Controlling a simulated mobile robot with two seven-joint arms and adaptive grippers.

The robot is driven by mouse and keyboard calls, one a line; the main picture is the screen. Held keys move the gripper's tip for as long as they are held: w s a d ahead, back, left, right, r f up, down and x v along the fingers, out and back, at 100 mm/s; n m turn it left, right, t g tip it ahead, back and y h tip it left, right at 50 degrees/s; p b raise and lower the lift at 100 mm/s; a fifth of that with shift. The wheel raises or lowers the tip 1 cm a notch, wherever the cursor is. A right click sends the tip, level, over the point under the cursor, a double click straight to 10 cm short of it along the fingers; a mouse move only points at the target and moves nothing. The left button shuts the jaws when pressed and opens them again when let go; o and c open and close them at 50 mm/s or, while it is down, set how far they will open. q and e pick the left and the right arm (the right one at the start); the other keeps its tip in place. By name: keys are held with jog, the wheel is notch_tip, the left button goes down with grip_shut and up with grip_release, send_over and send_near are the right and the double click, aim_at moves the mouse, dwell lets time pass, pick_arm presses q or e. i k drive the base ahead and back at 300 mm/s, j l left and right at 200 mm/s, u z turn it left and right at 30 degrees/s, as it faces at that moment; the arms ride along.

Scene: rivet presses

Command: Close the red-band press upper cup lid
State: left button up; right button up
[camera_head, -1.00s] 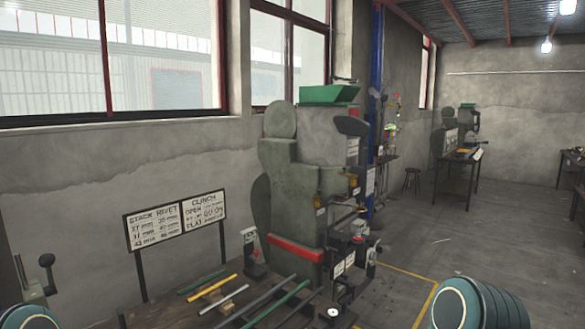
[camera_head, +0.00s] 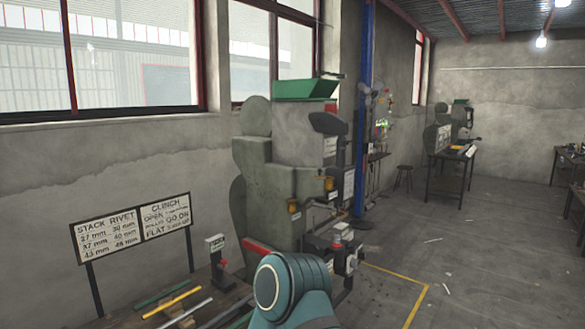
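The grey-green press (camera_head: 265,165) stands left of centre, with a green hopper (camera_head: 305,90) on top. A strip of its red band (camera_head: 255,245) shows low on its front; the rest is behind my arm. Two small brass-coloured cups sit on the press front, a higher one (camera_head: 329,184) at the right and a lower one (camera_head: 293,207) at the left. They are too small to tell whether a lid is open or shut. A teal and dark link of my arm covers the press's lower front. Neither gripper shows.
A second press (camera_head: 445,135) and table are farther back.

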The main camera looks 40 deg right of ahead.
aim_at(319, 170)
jog(key=l+u, duration=0.25)
jog(key=l, duration=0.25)
jog(key=l+u, duration=0.25)
jog(key=l, duration=0.2)
jog(key=l+u, duration=0.1)
jog(key=l, duration=0.4)
jog(key=k+l, duration=0.15)
jog(key=l, duration=0.35)
jog(key=k+l+u, duration=0.15)
jog(key=l, duration=0.85)
jog(key=k+u, duration=0.05)
